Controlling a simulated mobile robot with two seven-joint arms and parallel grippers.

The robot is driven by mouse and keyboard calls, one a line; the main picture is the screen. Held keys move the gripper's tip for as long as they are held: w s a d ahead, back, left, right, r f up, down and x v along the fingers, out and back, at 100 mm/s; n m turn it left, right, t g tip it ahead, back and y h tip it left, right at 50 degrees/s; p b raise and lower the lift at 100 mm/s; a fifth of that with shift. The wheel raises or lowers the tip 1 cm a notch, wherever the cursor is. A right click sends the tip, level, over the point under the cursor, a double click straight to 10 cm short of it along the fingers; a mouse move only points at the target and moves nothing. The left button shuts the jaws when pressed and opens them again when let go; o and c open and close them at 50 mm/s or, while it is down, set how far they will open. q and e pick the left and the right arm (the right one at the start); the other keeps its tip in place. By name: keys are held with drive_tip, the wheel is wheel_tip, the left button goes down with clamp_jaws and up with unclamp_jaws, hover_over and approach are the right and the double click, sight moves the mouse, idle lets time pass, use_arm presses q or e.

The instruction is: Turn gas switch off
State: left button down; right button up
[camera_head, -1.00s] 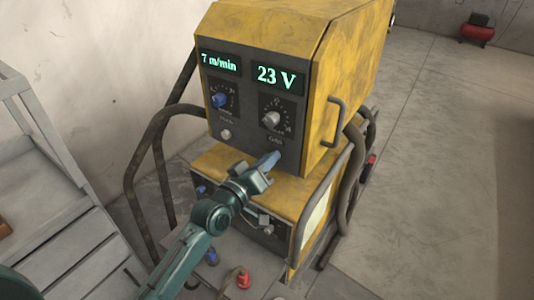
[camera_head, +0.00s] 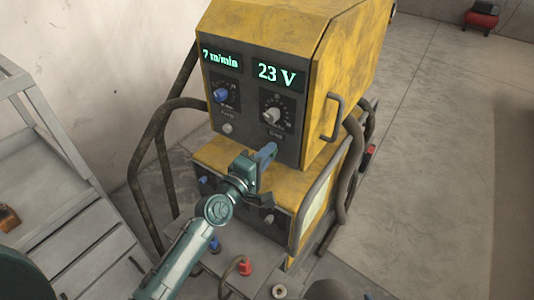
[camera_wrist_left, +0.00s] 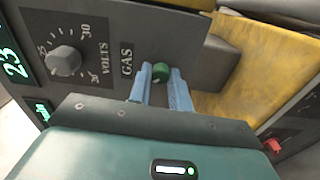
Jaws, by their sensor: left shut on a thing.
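The gas switch is a small green knob (camera_wrist_left: 160,73) beside the GAS label (camera_wrist_left: 126,59) in the left wrist view. My left gripper (camera_wrist_left: 160,80) has its two blue fingers on either side of the knob and is shut on it. In the head view my left gripper (camera_head: 267,151) is at the lower front of the yellow welding machine's control panel (camera_head: 248,112) and hides the switch. My right gripper is not in view.
A grey volts knob (camera_wrist_left: 64,60) is near the switch. Digital displays reading 7 m/min and 23 V (camera_head: 278,73) are above. A bent metal tube (camera_head: 331,121) sticks out at the machine's right.

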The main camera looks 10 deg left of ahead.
use_arm(q)
drive_tip(key=shift+n, duration=0.5)
drive_tip(key=c, duration=1.3)
unclamp_jaws()
drive_tip(key=shift+s, duration=0.1)
drive_tip(key=b+v, duration=0.1)
drive_tip(key=v, duration=1.2)
